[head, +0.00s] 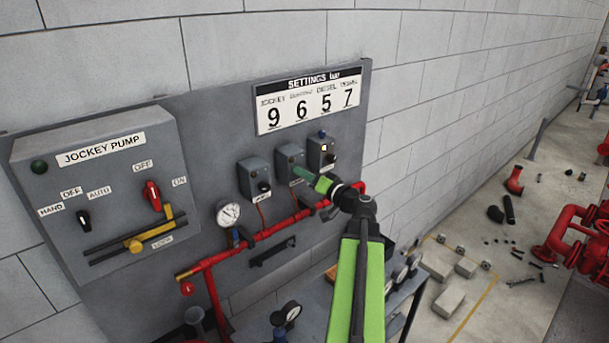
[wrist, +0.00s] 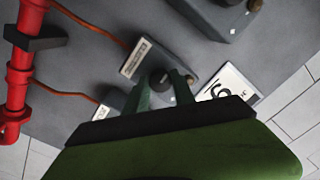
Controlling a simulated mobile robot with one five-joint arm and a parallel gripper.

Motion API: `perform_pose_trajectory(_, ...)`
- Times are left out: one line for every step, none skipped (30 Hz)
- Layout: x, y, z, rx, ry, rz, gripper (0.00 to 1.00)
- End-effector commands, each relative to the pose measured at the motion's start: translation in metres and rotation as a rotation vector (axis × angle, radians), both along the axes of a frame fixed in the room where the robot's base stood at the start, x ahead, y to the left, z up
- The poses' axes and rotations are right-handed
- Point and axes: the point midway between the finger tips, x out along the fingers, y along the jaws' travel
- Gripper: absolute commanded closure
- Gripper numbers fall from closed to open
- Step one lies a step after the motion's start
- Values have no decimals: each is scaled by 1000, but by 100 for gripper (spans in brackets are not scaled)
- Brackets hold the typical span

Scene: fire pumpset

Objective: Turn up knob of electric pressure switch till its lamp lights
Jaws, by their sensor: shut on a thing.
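Three grey pressure switch boxes are on the panel: a left one (head: 254,172), a middle one (head: 289,157) and a right one (head: 317,158). My gripper (head: 299,172) reaches the front of the middle box. In the wrist view, its two green fingers (wrist: 160,88) are shut on a dark round knob (wrist: 159,79). I see no lit lamp on this box. The right box shows a small pale yellow spot (head: 325,147).
A settings board (head: 312,98) reading 9, 6, 5, 7 hangs above the switches. A red pipe (head: 255,238) with a gauge (head: 229,213) runs below them. The jockey pump box (head: 100,150) is at the left. Loose parts lie on the floor at the right.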

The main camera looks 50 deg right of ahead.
Motion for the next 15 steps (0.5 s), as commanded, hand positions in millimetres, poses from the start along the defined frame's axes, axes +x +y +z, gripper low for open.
perform_pose_trajectory(0, 0, 0, -1, 1, 1, 98)
perform_pose_trajectory(0, 0, 0, -1, 1, 1, 100)
perform_pose_trajectory(0, 1, 0, -1, 1, 1, 100)
perform_pose_trajectory(0, 1, 0, -1, 2, 1, 100)
perform_pose_trajectory(4, -3, 0, -1, 1, 6, 100)
perform_pose_trajectory(3, -1, 0, 0, 1, 5, 100)
perform_pose_trajectory(2, 0, 0, 2, 0, 4, 100)
perform_pose_trajectory(2, 1, 0, 5, 1, 3, 100)
perform_pose_trajectory(2, 2, 0, 11, 0, 4, 100)
perform_pose_trajectory(2, 2, -1, 17, -2, 4, 100)
perform_pose_trajectory(2, 2, -1, 25, -2, 4, 100)
perform_pose_trajectory(2, 2, -1, 37, -3, 4, 100)
perform_pose_trajectory(2, 3, -1, 49, -4, 4, 100)
perform_pose_trajectory(2, 3, -1, 63, -6, 4, 100)
perform_pose_trajectory(2, 3, -1, 83, -8, 4, 100)
